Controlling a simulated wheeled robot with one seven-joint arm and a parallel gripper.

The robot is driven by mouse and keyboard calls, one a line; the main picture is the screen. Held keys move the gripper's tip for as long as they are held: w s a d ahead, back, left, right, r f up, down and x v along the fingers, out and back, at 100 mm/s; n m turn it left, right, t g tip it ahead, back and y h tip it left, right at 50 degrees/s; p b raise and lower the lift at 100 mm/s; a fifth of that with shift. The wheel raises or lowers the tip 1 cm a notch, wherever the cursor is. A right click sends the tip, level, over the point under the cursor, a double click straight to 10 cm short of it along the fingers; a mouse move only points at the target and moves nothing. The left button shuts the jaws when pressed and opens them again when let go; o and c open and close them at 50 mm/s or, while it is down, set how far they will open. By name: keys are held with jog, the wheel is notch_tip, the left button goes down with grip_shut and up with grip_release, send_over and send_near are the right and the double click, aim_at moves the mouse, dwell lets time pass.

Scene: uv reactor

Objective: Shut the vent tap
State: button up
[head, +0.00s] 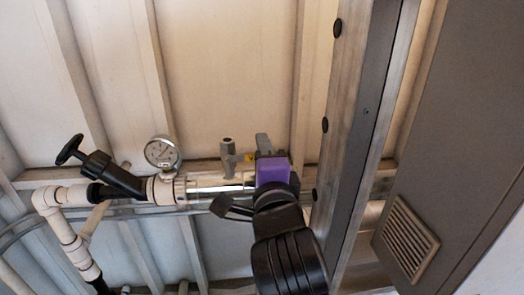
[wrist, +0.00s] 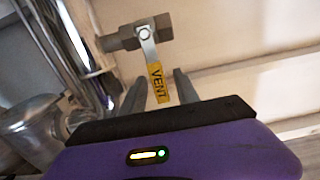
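The vent tap is a small grey-metal valve. Its body (wrist: 138,34) is at the top of the wrist view, and it shows as an upright fitting (head: 228,153) in the head view, just left of my gripper. Its flat metal lever runs from a round nut down toward my gripper, roughly across the body. A yellow sleeve (wrist: 160,86) marked VENT covers the lever's end. My gripper (wrist: 159,90) has its two grey fingers apart, one on each side of the sleeve, with slim gaps visible. The fingertips are largely hidden in the head view (head: 255,155).
A shiny horizontal tube (head: 218,182) runs below the tap. A round gauge (head: 162,153) and a black-handled valve (head: 113,174) stand at left. A dark upright post (head: 358,130) and a grey vented cabinet (head: 460,150) are at right.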

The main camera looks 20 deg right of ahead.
jog(key=v, duration=0.6)
jog(key=shift+b, duration=0.4)
jog(key=shift+s, duration=0.1)
